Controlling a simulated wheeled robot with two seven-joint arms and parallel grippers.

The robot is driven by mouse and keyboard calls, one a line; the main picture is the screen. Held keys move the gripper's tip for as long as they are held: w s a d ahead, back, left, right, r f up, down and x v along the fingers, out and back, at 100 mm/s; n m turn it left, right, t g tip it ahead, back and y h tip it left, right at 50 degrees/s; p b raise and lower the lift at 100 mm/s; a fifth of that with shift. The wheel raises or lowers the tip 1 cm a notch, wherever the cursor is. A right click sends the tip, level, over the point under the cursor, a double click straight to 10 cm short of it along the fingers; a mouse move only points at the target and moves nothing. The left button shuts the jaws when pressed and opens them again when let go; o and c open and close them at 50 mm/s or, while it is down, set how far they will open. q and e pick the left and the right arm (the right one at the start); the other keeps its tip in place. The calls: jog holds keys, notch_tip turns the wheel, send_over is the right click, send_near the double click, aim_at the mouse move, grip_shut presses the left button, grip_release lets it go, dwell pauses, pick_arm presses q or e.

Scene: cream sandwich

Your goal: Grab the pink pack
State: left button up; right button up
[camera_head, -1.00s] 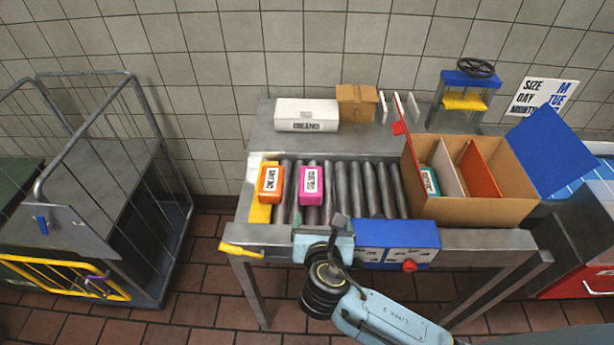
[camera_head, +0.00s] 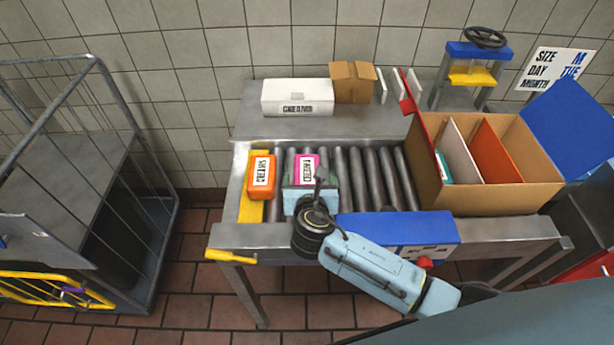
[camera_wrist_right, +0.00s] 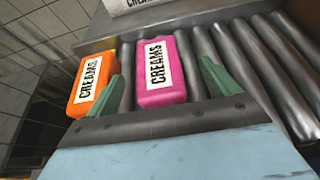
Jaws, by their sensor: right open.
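The pink pack (camera_head: 307,160) lies on the roller conveyor and carries a white label reading CREAMS. In the right wrist view the pink pack (camera_wrist_right: 160,72) sits between the two green fingers of my right gripper (camera_wrist_right: 164,88), which is open. The fingers are beside the near end of the pack, with gaps visible. In the head view my right gripper (camera_head: 312,185) hides the near part of the pack. My left gripper is not in view.
An orange pack (camera_head: 261,177) lies just left of the pink one, close to my left finger. A divided cardboard box (camera_head: 500,197) stands at the conveyor's right. A white box (camera_head: 297,97) and small carton (camera_head: 353,82) sit behind. The rollers right of the pink pack are clear.

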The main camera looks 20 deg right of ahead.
aim_at(307, 172)
jog(key=x, duration=0.3)
jog(key=b+x, duration=0.1)
jog(key=x, duration=0.1)
jog(key=shift+w+a+f, duration=0.1)
jog(key=shift+a+f, duration=0.1)
jog(key=shift+a, duration=0.1)
jog(key=c, duration=1.1)
